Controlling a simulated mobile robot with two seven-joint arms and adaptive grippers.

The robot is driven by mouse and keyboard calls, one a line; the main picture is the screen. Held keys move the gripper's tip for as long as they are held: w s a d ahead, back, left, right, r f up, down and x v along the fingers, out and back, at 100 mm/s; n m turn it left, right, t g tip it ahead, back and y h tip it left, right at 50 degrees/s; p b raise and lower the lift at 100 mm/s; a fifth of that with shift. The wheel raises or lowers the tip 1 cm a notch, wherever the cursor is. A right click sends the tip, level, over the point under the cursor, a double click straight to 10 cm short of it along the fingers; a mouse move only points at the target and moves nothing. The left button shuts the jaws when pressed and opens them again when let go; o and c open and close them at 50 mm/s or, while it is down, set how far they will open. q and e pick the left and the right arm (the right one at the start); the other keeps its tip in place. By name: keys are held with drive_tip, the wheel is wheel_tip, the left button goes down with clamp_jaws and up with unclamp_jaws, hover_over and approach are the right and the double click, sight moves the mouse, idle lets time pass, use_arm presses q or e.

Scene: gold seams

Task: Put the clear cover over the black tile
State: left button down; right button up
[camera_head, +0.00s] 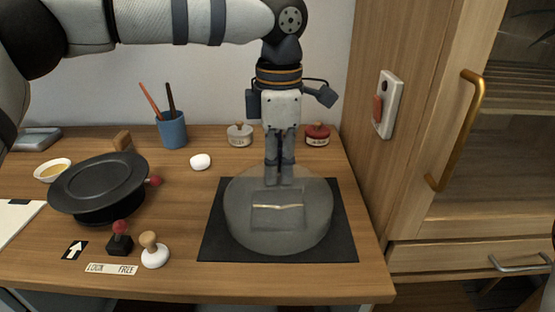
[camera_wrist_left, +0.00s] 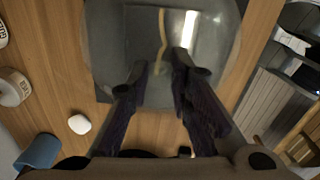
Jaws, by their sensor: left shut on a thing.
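The clear cover (camera_head: 240,222) is a wide, round, see-through piece, placed over the middle of a black square mat (camera_head: 345,250). The black tile (camera_head: 278,218), with a gold seam across it, shows through the cover. My left gripper (camera_head: 280,168) comes down from above and is shut at the top of the cover; the grip point itself is partly hidden. In the left wrist view the fingers (camera_wrist_left: 160,82) reach over the cover (camera_wrist_left: 222,50), with the gold seam behind it. I cannot tell whether the cover rests on the mat or hangs just above it. My right gripper is out of view.
A wooden cabinet (camera_head: 470,190) closes off the right side.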

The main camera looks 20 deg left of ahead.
use_arm(q)
drive_tip(key=shift+f, duration=0.1)
drive_tip(key=c, duration=1.4)
unclamp_jaws()
drive_tip(key=shift+o, duration=0.2)
drive_tip(key=o, duration=0.5)
drive_tip(key=shift+r, duration=4)
